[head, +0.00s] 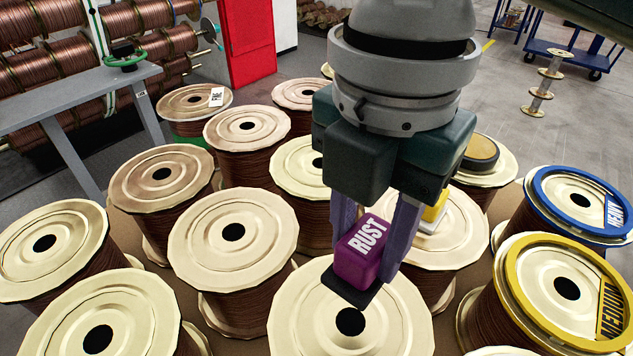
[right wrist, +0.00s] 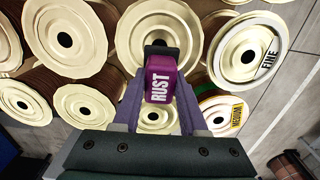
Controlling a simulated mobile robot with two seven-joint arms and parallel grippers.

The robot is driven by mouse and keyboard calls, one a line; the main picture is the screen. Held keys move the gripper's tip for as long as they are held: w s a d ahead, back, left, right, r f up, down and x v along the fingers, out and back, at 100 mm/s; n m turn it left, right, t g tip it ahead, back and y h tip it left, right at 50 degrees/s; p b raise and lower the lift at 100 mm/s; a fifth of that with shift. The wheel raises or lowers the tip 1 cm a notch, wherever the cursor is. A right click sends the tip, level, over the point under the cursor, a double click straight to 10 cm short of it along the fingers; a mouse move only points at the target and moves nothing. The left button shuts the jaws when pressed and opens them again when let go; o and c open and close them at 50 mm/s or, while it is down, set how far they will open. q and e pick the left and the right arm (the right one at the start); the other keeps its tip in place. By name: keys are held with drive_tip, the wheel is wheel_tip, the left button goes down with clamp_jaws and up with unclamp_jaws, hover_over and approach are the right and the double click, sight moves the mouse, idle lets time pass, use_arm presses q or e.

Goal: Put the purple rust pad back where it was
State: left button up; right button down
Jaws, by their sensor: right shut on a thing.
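My right gripper (head: 378,240) is shut on the purple rust pad (head: 361,248), a small block with white RUST lettering and a dark underside. In the head view it is held over the pale top of a spool (head: 398,318) at the front centre, partly covering the area near its black centre hole. Whether the pad touches that top is unclear. The right wrist view shows the pad (right wrist: 160,82) between the two purple-grey fingers. My left gripper is not in view.
Copper spools with pale flanges crowd around, including one with a blue HEAVY ring (head: 541,192) and one with a yellow MEDIUM ring (head: 512,276). A yellow item (head: 434,212) and a round dark-and-yellow item (head: 474,155) sit on spools behind the gripper. A grey bench (head: 75,95) stands left.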

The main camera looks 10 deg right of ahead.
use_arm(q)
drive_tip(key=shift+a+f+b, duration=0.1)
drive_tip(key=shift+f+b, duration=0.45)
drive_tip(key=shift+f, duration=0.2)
use_arm(e)
wheel_tip(320, 180, down, 7)
drive_tip(key=shift+r, duration=0.1)
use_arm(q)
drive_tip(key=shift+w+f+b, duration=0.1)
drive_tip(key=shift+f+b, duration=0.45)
use_arm(e)
wheel_tip(320, 180, down, 4)
drive_tip(key=shift+f, duration=0.15)
drive_tip(key=shift+w+f, duration=0.1)
drive_tip(key=shift+f, duration=0.2)
drive_tip(key=shift+c, duration=2.2)
unclamp_jaws()
drive_tip(key=shift+r, duration=0.1)
